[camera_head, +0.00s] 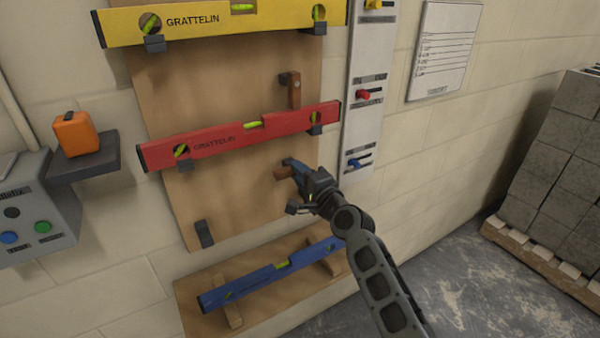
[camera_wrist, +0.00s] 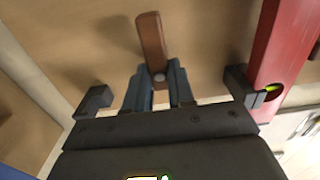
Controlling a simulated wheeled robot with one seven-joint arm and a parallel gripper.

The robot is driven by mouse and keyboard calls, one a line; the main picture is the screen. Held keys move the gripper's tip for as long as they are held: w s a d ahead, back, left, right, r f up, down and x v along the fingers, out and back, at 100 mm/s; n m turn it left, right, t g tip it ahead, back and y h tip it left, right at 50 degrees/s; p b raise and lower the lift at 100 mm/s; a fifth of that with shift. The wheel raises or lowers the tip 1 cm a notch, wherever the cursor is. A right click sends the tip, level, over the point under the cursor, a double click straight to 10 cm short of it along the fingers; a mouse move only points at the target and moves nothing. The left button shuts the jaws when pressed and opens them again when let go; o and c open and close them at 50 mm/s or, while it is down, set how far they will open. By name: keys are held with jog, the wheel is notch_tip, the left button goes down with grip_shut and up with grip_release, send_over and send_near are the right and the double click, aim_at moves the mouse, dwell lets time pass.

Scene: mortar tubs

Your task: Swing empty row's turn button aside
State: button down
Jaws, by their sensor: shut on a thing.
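The empty row's turn button is a short brown wooden bar, seen in the wrist view (camera_wrist: 150,40) and beside my gripper in the head view (camera_head: 280,173). It lies roughly along the line of the red level, with its free end to the left in the head view. My gripper (camera_wrist: 160,92) is shut on the turn button near its round pin, a blue-grey finger on each side. In the head view my gripper (camera_head: 297,172) hides the button's right end. The empty row's left bracket (camera_head: 204,234) is dark and holds nothing.
The red level (camera_head: 225,138) sits in brackets just above my gripper; its bracket (camera_wrist: 243,85) is close in the wrist view. A second turn button (camera_head: 294,91) hangs upright under the yellow level (camera_head: 215,20). The blue level (camera_head: 270,276) rests below on wooden supports.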

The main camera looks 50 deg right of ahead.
jog(key=shift+d, duration=0.1)
jog(key=c, duration=1)
grip_release()
jog(key=shift+o, duration=0.2)
jog(key=v, duration=0.7)
jog(key=shift+s, duration=0.4)
jog(key=s+a+f+n+g+y, duration=0.1)
jog(key=s+a+f+n, duration=0.2)
jog(key=s+a+n, duration=0.5)
jog(key=s+a+f+n+g+y, duration=0.1)
jog(key=s+a+f+n, duration=0.15)
jog(key=s+a, duration=0.65)
jog(key=s+a+r+n+y, duration=0.1)
jog(key=s+a+r+n, duration=0.1)
jog(key=s, duration=0.4)
jog(key=s+a+r+n+y, duration=0.1)
jog(key=s+a+r+n, duration=0.1)
jog(key=s+n, duration=0.3)
jog(key=s+a+r+n+y, duration=0.1)
jog(key=s+a+r+n, duration=0.1)
jog(key=s, duration=0.7)
jog(key=shift+a+r+n+g, duration=0.2)
jog(key=shift+r+n+g, duration=0.1)
jog(key=shift+r+n, duration=0.55)
